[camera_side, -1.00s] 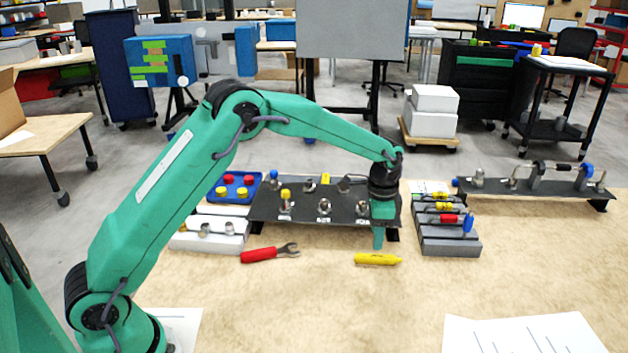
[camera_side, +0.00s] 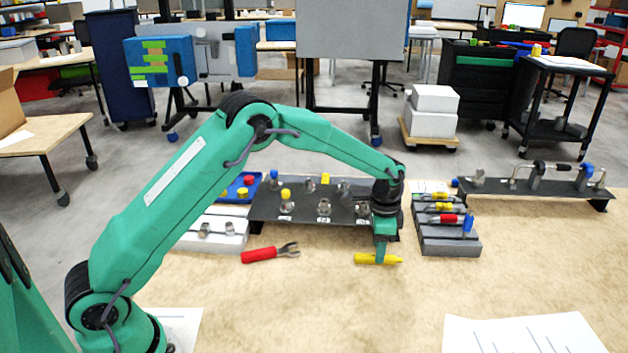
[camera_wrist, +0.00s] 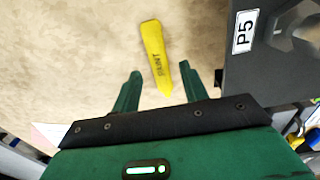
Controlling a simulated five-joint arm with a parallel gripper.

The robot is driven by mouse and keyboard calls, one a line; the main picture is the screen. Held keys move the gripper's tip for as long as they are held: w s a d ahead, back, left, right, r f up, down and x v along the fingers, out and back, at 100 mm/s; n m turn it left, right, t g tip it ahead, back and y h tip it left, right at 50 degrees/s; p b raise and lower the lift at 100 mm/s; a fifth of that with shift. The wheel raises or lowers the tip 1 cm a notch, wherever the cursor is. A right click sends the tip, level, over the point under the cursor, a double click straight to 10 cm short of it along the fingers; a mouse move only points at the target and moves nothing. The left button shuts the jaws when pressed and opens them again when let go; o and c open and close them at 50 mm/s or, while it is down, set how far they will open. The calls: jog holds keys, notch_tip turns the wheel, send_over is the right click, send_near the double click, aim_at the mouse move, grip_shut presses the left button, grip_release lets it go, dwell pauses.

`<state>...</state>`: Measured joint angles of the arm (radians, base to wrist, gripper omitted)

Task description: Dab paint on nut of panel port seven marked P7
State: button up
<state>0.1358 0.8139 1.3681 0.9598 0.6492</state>
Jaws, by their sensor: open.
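A yellow paint marker (camera_side: 366,258) lies on the tan tabletop in front of the dark panel. In the wrist view the marker (camera_wrist: 155,52) carries dark lettering and has its tapered end between the two green fingers. My gripper (camera_side: 382,258) is open and low at the marker in the side view; its fingertips (camera_wrist: 160,78) stand apart on either side, with no visible grip. The dark port panel (camera_side: 268,207) holds several metal fittings, some with blue or yellow caps. A label P5 (camera_wrist: 245,31) shows on the panel's edge in the wrist view. I cannot make out P7.
A red-handled wrench (camera_side: 262,255) lies left of the marker. A grey rack (camera_side: 448,245) with coloured tools stands to the right. A second raised panel (camera_side: 535,187) is farther right. White paper (camera_side: 525,335) lies at the front right.

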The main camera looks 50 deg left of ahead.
jog(key=shift+f, duration=1.35)
grip_shut()
jog(key=shift+r, duration=0.15)
jog(key=shift+s+a+r, duration=0.15)
jog(key=shift+a+r, duration=0.05)
jog(key=shift+r, duration=0.75)
jog(key=shift+s+a+r, duration=0.15)
jog(key=shift+s+r, duration=0.05)
jog(key=shift+r, duration=0.75)
jog(key=shift+s+a+r, duration=0.15)
jog(key=shift+a+r, duration=0.05)
jog(key=shift+r, duration=0.75)
